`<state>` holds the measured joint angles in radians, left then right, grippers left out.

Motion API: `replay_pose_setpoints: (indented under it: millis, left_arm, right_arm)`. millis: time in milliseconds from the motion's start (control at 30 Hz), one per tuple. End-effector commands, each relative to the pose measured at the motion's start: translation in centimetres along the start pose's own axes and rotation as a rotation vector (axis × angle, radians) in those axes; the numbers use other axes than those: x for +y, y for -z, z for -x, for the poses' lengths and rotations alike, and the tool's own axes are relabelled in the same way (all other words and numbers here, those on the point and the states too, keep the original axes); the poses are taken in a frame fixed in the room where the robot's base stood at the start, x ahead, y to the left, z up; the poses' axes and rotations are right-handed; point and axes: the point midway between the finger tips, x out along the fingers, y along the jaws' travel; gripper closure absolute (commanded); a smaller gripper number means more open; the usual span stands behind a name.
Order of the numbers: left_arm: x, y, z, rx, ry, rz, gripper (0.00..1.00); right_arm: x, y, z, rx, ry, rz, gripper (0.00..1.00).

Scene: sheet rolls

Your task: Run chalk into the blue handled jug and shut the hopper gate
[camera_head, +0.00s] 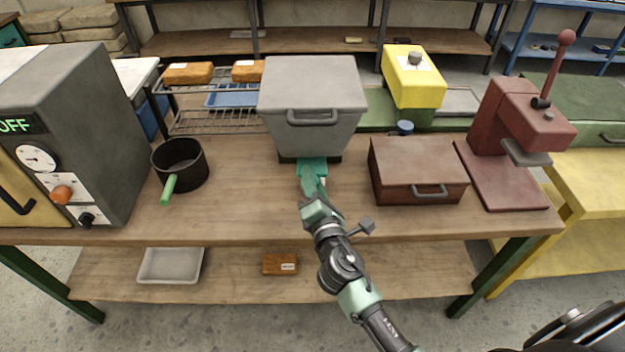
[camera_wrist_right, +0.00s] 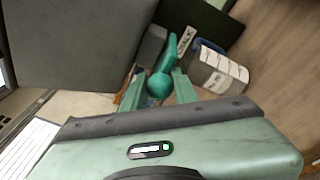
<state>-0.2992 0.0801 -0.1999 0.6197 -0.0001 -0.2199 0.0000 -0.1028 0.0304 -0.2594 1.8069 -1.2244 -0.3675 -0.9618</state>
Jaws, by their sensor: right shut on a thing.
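A grey hopper-like bin (camera_head: 312,85) with a front handle stands at the middle of the bench on a dark green base. My right gripper (camera_head: 312,170) is at the foot of its front. In the right wrist view, my right gripper's fingers (camera_wrist_right: 160,92) are shut on a teal ball-ended lever (camera_wrist_right: 171,52), which I take for the gate handle. A grey vessel with white labels and some blue (camera_wrist_right: 222,72) stands beside it, apparently the jug; its handle and contents are unclear. The gate opening and any chalk flow cannot be made out. My left gripper is not in view.
A black pot (camera_head: 180,163) with a green handle stands left, beside a grey oven-like machine (camera_head: 75,130). A brown box (camera_head: 417,170) and a red lever press (camera_head: 515,140) stand right. A yellow-topped machine (camera_head: 413,78) is behind. Bare bench lies left of my gripper.

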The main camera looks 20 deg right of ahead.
Motion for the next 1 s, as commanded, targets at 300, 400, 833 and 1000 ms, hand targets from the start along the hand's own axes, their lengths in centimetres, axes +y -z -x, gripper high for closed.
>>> replay_pose_setpoints:
  millis: [300,400,833,1000]
  left_arm:
    - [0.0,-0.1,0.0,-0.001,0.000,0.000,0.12]
    - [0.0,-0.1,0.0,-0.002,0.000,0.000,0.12]
    - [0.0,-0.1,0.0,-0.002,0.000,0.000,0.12]
    - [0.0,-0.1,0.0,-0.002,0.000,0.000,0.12]
  right_arm:
    - [-0.1,0.0,0.0,0.000,0.001,0.002,1.00]
    - [-0.1,0.0,0.0,0.000,0.001,0.002,1.00]
    - [-0.1,0.0,-0.1,0.000,0.001,0.003,1.00]
    - [-0.2,-0.3,-1.6,-0.001,0.000,0.002,1.00]
